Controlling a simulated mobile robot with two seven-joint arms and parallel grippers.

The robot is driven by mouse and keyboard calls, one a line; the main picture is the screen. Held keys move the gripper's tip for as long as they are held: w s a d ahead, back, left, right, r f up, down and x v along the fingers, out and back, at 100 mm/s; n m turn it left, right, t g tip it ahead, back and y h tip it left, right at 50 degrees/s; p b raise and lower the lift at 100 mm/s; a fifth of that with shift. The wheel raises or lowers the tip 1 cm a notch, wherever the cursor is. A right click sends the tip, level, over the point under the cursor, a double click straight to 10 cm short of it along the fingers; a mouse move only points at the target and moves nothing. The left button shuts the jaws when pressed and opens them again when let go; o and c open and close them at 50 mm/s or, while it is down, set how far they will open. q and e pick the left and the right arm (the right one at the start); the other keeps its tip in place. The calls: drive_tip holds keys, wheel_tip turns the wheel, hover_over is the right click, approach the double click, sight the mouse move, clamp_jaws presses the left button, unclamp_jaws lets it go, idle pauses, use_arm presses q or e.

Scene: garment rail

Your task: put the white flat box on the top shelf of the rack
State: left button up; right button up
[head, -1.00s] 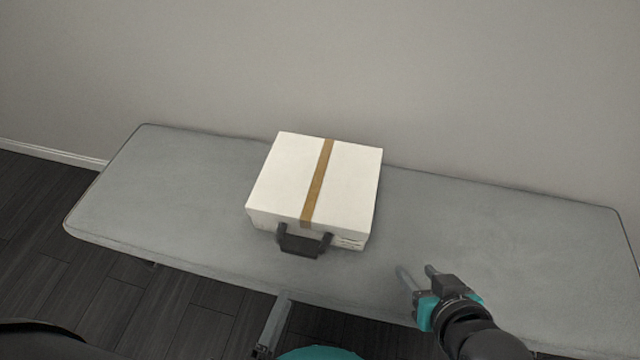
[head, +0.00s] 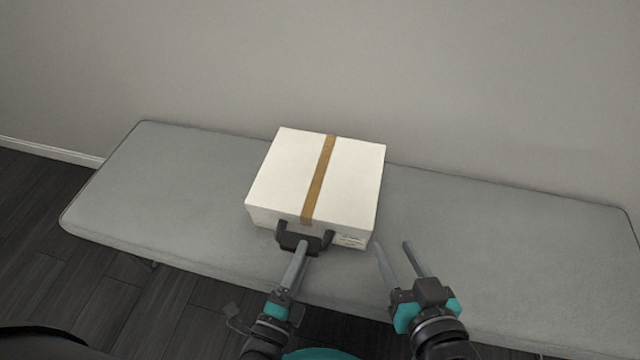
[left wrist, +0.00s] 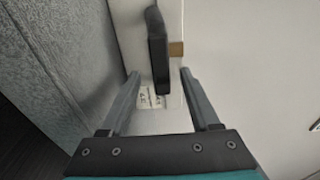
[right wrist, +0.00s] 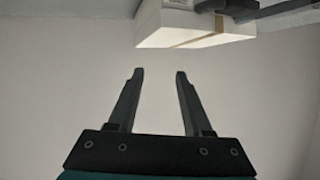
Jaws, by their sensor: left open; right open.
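The white flat box (head: 350,174) lies on a grey padded bench, with a brown tape strip across its top and a black handle (head: 287,238) on its near side. My left gripper (head: 303,250) is open at the handle. In the left wrist view the handle (left wrist: 158,50) stands just beyond and between the open fingertips (left wrist: 160,75), with the box (left wrist: 215,50) behind it. My right gripper (head: 392,246) is open and empty, just right of the box's near right corner. The right wrist view shows its open fingers (right wrist: 160,75) and the box (right wrist: 190,28) at the top. The rack is not in view.
The grey bench (head: 500,230) has free room on both sides of the box. A plain wall (head: 480,90) rises behind it. Dark floor (head: 40,250) shows at the left and in front.

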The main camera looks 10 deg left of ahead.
sight(308, 239)
use_arm(q)
drive_tip(key=shift+w+d+b, duration=0.1)
drive_tip(key=shift+w+b, duration=0.35)
drive_tip(key=shift+w, duration=0.55)
drive_tip(key=shift+w+d+r+b, duration=0.15)
drive_tip(key=shift+w+b, duration=0.3)
drive_tip(key=shift+w, duration=0.7)
use_arm(e)
drive_tip(key=shift+s+a+r+m+t+y, duration=0.15)
drive_tip(key=shift+s+a+r+t+y, duration=0.15)
drive_tip(key=shift+t, duration=0.25)
drive_tip(key=shift+s+a+r+m+t+y, duration=0.15)
drive_tip(key=shift+a+r+t, duration=0.25)
drive_tip(key=shift+t, duration=0.2)
drive_tip(key=shift+s+a+r+m+t+y, duration=0.1)
drive_tip(key=shift+a+r+t+y, duration=0.2)
drive_tip(key=shift+t, duration=0.25)
use_arm(q)
clamp_jaws()
use_arm(e)
drive_tip(key=shift+r, duration=0.1)
